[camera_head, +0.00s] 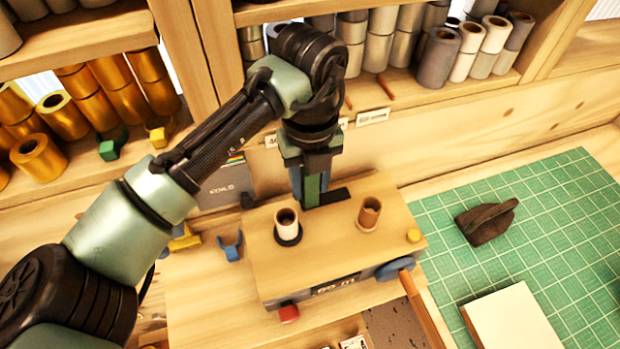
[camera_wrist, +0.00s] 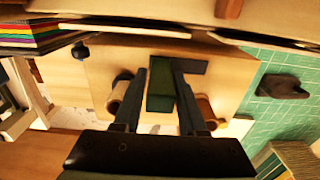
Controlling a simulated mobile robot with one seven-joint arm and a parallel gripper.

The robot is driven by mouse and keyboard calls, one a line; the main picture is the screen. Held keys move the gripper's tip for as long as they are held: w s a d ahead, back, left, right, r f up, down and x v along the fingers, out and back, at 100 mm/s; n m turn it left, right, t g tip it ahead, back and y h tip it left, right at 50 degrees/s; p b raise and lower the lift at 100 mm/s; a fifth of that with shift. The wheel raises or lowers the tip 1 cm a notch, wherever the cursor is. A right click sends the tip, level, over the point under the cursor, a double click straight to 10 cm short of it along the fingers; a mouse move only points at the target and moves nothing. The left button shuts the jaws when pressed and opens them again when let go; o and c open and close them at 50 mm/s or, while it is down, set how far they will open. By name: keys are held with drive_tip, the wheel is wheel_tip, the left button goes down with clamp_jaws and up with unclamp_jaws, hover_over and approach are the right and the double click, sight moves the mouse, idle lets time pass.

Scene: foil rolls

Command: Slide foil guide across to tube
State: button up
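The foil guide appears to be the green upright piece (camera_head: 313,190) on the back of a wooden box (camera_head: 330,240). It also shows in the wrist view (camera_wrist: 160,98). It is at the left end of a dark track (camera_head: 337,195). My gripper (camera_head: 312,200) points down with one finger on each side of the guide. The fingers are apart with the guide between them; whether they press on it is unclear. A pale tube (camera_head: 287,221) stands on a dark ring at the box's left, and a copper-coloured roll (camera_head: 369,211) stands at the right.
A blue knob (camera_head: 395,268), red knob (camera_head: 289,314) and yellow button (camera_head: 413,236) are on the box. A green cutting mat (camera_head: 540,230) with a dark pouch (camera_head: 486,222) and a pale block (camera_head: 512,318) lies right. Shelves of foil rolls stand behind.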

clamp_jaws()
idle(1.1)
